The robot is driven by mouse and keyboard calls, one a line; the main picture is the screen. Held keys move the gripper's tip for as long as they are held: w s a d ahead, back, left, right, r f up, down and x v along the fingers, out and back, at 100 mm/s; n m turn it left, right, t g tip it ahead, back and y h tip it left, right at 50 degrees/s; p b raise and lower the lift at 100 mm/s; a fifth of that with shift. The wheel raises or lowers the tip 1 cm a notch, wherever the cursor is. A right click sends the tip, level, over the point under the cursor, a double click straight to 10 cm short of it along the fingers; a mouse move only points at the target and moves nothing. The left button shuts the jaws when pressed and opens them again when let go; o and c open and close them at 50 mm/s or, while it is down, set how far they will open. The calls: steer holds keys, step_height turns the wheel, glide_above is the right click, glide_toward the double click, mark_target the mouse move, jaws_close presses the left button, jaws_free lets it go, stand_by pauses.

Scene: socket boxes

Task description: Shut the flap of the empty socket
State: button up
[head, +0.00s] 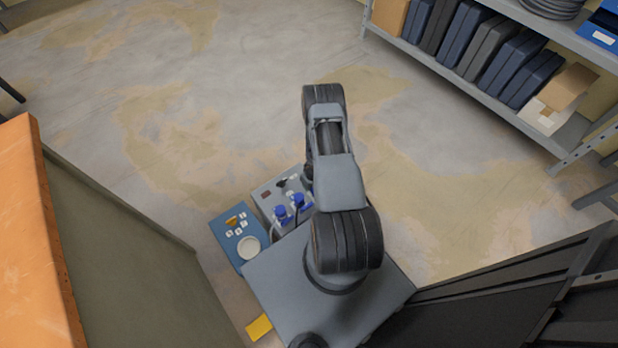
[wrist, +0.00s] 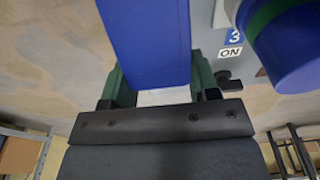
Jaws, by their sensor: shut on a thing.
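In the wrist view my gripper (wrist: 160,85) has its green fingers closed on the two sides of a blue flat-faced piece (wrist: 148,40). Its far end is out of frame, and I cannot tell whether it is the flap. A round blue plug-like body (wrist: 290,45) with a green ring is to its right, apart from the fingers. A grey panel beside it bears a "3" label and an "ON" label (wrist: 230,53). In the head view the grey socket box (head: 262,190) carries two blue plug-like parts (head: 281,214). My arm hides the gripper and part of the box there.
A blue box (head: 229,221) with labels and a white disc stands left of the socket box. A yellow note (head: 259,327) is near the bottom. An orange-topped bench (head: 35,240) is at left. Shelving (head: 480,45) with dark cases is at upper right. The floor between is clear.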

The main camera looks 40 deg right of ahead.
steer(key=shift+s, duration=0.1)
steer(key=o, duration=1.2)
steer(key=r+p, duration=0.2)
steer(key=r, duration=0.2)
steer(key=s+r+p, duration=0.1)
steer(key=r+p, duration=0.1)
steer(key=r, duration=0.3)
steer(key=r+p, duration=0.2)
steer(key=r, duration=0.2)
steer(key=shift+s+r, duration=0.25)
steer(key=shift+r, duration=0.05)
steer(key=shift+s, duration=0.1)
